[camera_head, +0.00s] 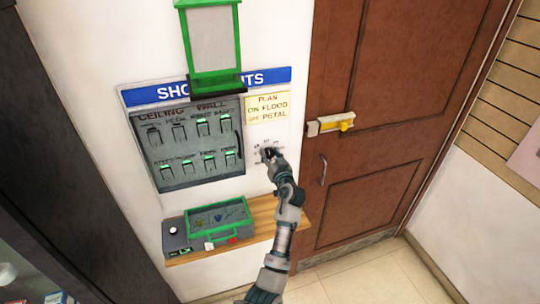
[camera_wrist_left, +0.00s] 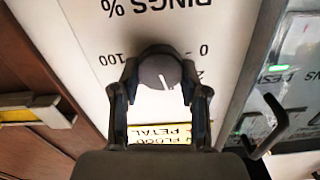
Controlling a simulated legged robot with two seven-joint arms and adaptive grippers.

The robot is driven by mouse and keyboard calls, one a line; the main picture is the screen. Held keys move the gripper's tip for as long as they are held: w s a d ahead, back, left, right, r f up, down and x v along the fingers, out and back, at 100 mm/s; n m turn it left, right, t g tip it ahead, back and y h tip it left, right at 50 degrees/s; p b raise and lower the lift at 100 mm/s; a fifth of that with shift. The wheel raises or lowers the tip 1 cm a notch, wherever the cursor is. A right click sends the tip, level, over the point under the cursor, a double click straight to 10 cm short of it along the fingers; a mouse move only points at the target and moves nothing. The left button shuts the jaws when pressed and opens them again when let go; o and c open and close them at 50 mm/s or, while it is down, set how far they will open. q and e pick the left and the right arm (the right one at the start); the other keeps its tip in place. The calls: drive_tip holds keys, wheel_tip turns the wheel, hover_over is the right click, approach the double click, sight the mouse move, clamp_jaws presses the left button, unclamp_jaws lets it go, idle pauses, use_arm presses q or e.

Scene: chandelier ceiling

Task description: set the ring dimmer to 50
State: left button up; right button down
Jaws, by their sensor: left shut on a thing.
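The ring dimmer is a round dark grey knob (camera_wrist_left: 159,70) on a white plate marked "RINGS %", upside down in the left wrist view. My left gripper (camera_wrist_left: 159,84) is shut on the knob, one finger on each side; in the head view the gripper (camera_head: 268,154) meets the plate (camera_head: 277,133) and mostly hides the knob. The knob's white pointer mark slants down and slightly right in the wrist view. A "100" shows to its left and a "0" to its right, with a partly hidden number below the 0. I cannot read a 50. My right gripper is not in view.
A grey switch panel (camera_head: 196,174) with several lit switches is left of the dimmer. A yellow sign (camera_head: 267,108) is above it. A shelf (camera_head: 262,220) with a green-edged case (camera_head: 219,216) is below. A brown door (camera_head: 385,100) with a yellow latch is right.

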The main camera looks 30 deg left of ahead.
use_arm(q)
drive_tip(key=shift+a+f, duration=0.15)
drive_tip(key=shift+f, duration=0.1)
drive_tip(key=shift+f+m, duration=0.1)
drive_tip(key=shift+m, duration=0.3)
drive_tip(key=shift+f+m, duration=0.1)
drive_tip(key=shift+m, duration=0.8)
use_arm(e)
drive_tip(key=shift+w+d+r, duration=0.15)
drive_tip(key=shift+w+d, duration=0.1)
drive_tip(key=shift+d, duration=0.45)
use_arm(q)
drive_tip(key=o, duration=1.1)
drive_tip(key=shift+w, duration=0.1)
drive_tip(key=shift+o, duration=0.2)
drive_tip(key=shift+d, duration=0.25)
drive_tip(key=v, duration=1.2)
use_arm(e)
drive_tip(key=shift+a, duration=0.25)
